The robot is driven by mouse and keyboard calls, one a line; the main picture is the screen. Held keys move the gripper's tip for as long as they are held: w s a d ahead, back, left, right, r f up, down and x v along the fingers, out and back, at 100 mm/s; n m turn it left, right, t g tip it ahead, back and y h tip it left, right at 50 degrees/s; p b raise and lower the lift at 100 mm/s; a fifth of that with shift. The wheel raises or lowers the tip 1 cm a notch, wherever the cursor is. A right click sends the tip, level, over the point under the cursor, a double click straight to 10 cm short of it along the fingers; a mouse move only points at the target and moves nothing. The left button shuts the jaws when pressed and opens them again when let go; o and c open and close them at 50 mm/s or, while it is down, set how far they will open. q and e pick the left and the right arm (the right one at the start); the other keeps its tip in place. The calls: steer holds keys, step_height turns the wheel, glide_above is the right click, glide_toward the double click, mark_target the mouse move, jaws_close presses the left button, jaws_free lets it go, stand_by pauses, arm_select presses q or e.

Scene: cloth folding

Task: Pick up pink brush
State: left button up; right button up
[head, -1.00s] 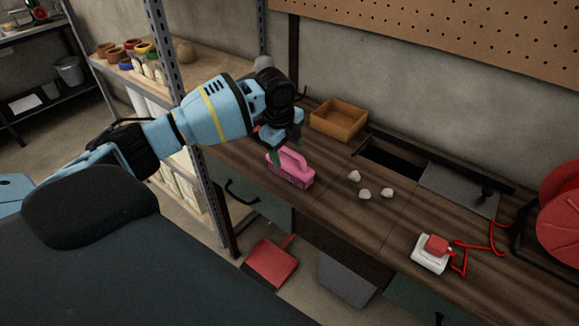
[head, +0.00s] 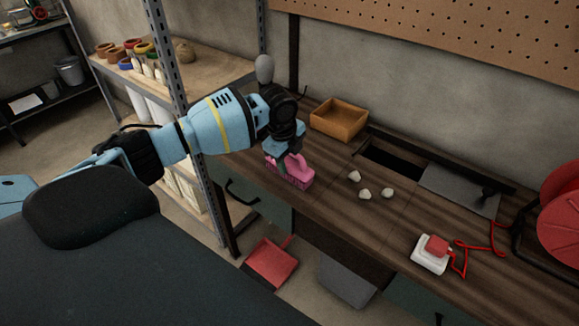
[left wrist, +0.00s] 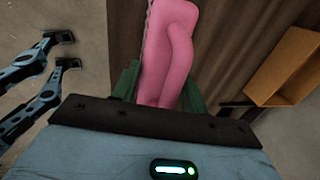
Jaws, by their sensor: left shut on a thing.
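The pink brush (head: 297,172) stands on the wooden workbench (head: 335,205), bristles down, near the bench's front edge. My left gripper (head: 283,156) is at the left end of the brush and is shut on it. In the left wrist view the pink brush (left wrist: 170,50) fills the space between the green fingers of my left gripper (left wrist: 158,92). The fingertips are partly hidden behind the brush and the gripper body.
A wooden tray (head: 339,119) stands behind the brush. Several pale lumps (head: 365,193) lie to its right, near a rectangular opening (head: 390,162). A white and red block (head: 431,254) with red cord lies farther right. A metal shelf (head: 195,110) stands left of the bench.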

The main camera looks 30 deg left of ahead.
arm_select(q)
steer(key=shift+r, duration=0.1)
